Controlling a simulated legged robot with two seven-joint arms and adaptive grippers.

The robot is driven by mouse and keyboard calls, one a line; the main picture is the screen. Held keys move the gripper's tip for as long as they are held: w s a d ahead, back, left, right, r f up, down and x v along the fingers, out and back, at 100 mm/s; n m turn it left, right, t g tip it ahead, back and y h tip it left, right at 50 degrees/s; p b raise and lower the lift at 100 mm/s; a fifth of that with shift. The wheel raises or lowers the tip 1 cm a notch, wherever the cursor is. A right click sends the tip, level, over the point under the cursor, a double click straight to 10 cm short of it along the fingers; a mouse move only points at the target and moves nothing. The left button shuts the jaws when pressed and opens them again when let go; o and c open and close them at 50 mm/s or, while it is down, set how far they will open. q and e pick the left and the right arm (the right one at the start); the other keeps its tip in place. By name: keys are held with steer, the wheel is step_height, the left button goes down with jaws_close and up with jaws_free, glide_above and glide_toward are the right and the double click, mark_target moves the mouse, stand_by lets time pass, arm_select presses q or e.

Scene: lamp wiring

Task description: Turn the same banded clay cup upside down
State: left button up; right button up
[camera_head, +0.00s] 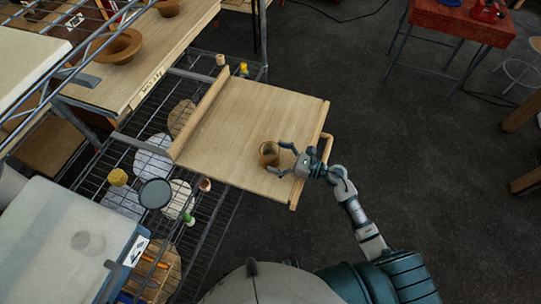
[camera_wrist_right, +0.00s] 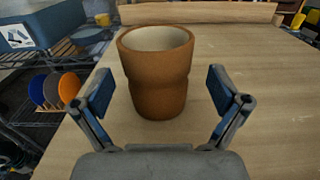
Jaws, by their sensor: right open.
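The banded clay cup (camera_head: 269,154) stands upright on a pale wooden board (camera_head: 240,110), near its front right edge. In the right wrist view the brown cup (camera_wrist_right: 157,80) shows its open mouth facing up, a pale inside and a band around its middle. My right gripper (camera_head: 284,158) is open, with its fingers spread on either side of the near part of the cup. In the right wrist view a gap shows between each finger (camera_wrist_right: 160,100) and the cup. My left gripper is not in view.
The board has a raised back rail (camera_head: 198,105) and a handle (camera_head: 327,148). Left of it is a wire shelf (camera_head: 215,215) with discs and small pots. A grey-lidded box (camera_head: 60,245) stands at lower left. A red table (camera_head: 460,22) is far right. Much of the board is clear.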

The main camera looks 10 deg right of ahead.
steer(key=shift+a, duration=0.15)
steer(key=shift+c, duration=1)
steer(key=c, duration=1.3)
steer(key=shift+r, duration=0.1)
